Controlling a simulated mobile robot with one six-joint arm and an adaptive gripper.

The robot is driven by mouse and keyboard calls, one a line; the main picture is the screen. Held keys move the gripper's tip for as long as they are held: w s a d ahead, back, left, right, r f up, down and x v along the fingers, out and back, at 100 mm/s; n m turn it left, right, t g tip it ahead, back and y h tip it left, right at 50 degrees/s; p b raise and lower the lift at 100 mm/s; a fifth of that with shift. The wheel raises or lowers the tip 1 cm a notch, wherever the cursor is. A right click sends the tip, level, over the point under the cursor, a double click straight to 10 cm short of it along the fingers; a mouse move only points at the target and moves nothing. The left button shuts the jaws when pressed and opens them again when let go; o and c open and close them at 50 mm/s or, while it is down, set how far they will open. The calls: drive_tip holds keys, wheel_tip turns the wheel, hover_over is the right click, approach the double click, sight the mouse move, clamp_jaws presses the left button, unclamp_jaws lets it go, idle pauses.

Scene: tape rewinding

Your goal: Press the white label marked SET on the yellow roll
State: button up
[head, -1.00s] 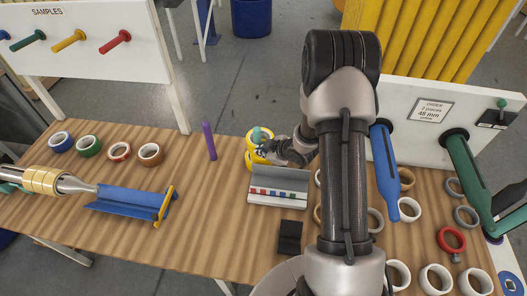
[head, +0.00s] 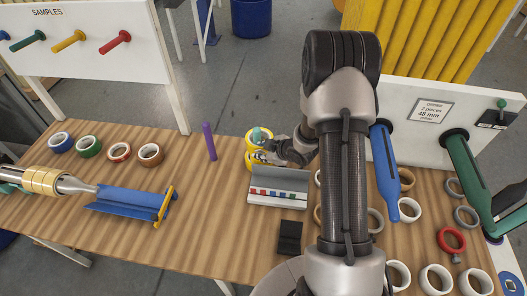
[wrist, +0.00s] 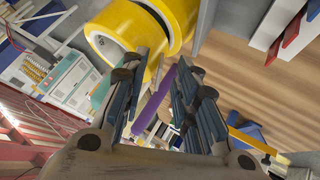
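Yellow rolls (head: 253,137) stand behind the grey tray near the middle of the table, partly hidden by my gripper. In the wrist view a large yellow roll (wrist: 158,18) with a pale core fills the top, just beyond my fingertips. I cannot make out a white label marked SET in either view. My gripper (head: 264,157) is beside the yellow rolls in the head view; whether it touches them I cannot tell. In the wrist view its fingers (wrist: 168,72) are apart, with nothing held between them.
A grey tray (head: 262,198) with small coloured blocks lies in front. A purple stick (head: 209,141) stands to the left; a blue trough (head: 130,199) lies farther left. Several loose rolls lie at both sides. A blue spindle (head: 385,172) is on the right.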

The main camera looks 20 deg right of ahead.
drive_tip(key=v, duration=1.2)
drive_tip(key=shift+a, duration=0.1)
idle(0.5)
